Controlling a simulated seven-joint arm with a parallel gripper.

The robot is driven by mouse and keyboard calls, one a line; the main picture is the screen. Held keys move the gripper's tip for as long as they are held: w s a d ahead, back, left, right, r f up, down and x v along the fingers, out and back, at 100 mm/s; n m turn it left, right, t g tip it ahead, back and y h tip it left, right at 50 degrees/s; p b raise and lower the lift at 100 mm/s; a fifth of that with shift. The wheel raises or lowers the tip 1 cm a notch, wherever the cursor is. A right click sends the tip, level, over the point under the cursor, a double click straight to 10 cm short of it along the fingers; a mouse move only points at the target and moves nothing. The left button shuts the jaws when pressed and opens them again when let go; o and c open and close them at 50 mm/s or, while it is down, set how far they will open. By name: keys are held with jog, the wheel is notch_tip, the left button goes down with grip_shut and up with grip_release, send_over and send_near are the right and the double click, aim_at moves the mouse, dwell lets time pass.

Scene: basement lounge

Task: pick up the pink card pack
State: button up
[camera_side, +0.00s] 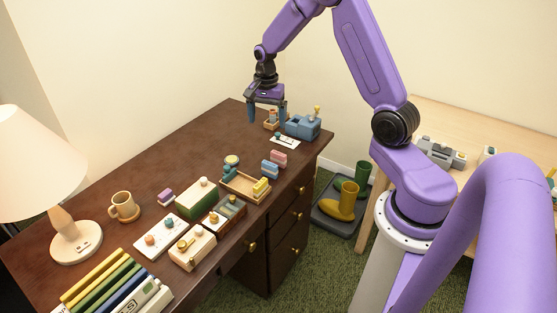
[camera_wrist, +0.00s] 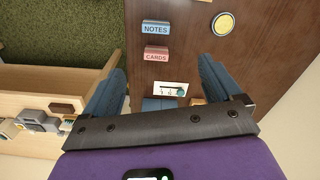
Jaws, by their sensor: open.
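The pink card pack (camera_side: 279,158) lies on the dark brown desk near its right edge in the side view. It shows in the wrist view as a pink block (camera_wrist: 156,56) marked CARDS. A blue pack (camera_side: 270,168) lies close beside it, marked NOTES in the wrist view (camera_wrist: 156,27). My gripper (camera_side: 267,110) is open and empty above the far end of the desk, beyond the pink pack. In the wrist view the pack appears between my two blue fingers (camera_wrist: 163,68), apart from both.
A white card with a teal knob (camera_side: 285,140) and a blue caddy (camera_side: 303,129) stand beyond the pack. A wooden tray (camera_side: 240,188) and a round tin (camera_side: 232,160) are nearer. The desk (camera_side: 190,150) left of them is clear.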

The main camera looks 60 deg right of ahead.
jog(key=d+f+m, duration=0.2)
jog(key=d+m, duration=0.1)
jog(key=d, duration=0.3)
send_near(278, 153)
notch_tip(278, 153, down, 7)
jog(key=shift+w+r, duration=0.1)
jog(key=shift+w, duration=0.05)
jog(key=shift+s+f, duration=0.15)
jog(key=shift+f, duration=1.15)
jog(key=shift+s+f, duration=0.15)
jog(key=shift+f, duration=1.15)
jog(key=c, duration=1.1)
